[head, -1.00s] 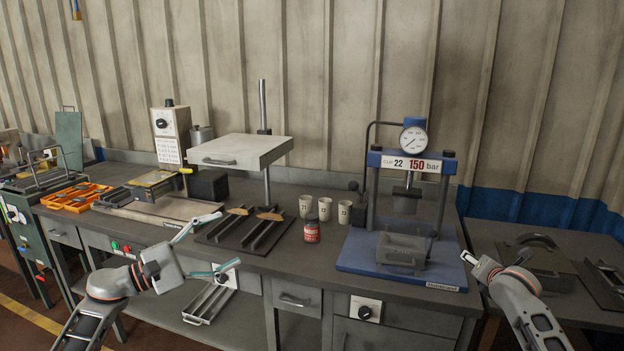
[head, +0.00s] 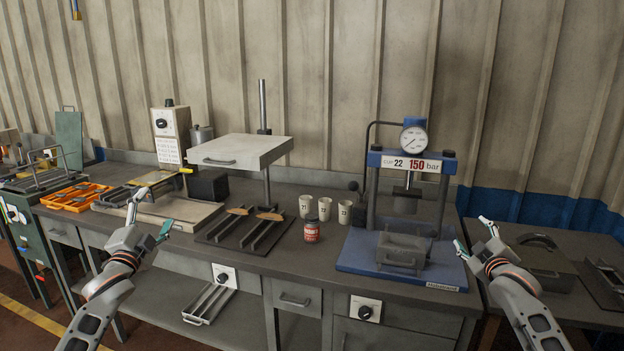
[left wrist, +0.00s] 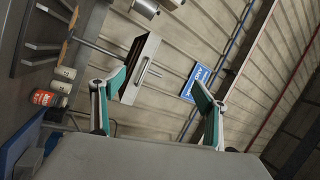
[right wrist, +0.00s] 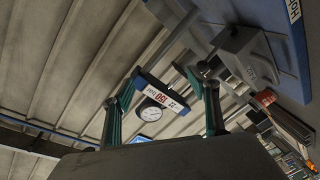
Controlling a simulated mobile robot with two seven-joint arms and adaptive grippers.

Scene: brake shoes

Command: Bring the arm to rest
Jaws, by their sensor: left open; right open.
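My left gripper (head: 152,217) is open and empty, raised in front of the bench's left part, with its fingers pointing up. In the left wrist view its two teal-padded fingers (left wrist: 157,108) stand wide apart with nothing between them. My right gripper (head: 473,236) is open and empty, to the right of the blue press (head: 408,162). In the right wrist view its fingers (right wrist: 163,112) are apart, with the press's gauge and sign showing beyond them. Neither gripper touches anything.
The grey bench (head: 275,263) holds a dark tray (head: 213,238) with brake shoes, a red can (head: 312,232), several white cups (head: 325,208) and an orange bin (head: 72,197). A white hood (head: 240,150) hangs over the tray. A side table with a dark case (head: 545,255) stands at right.

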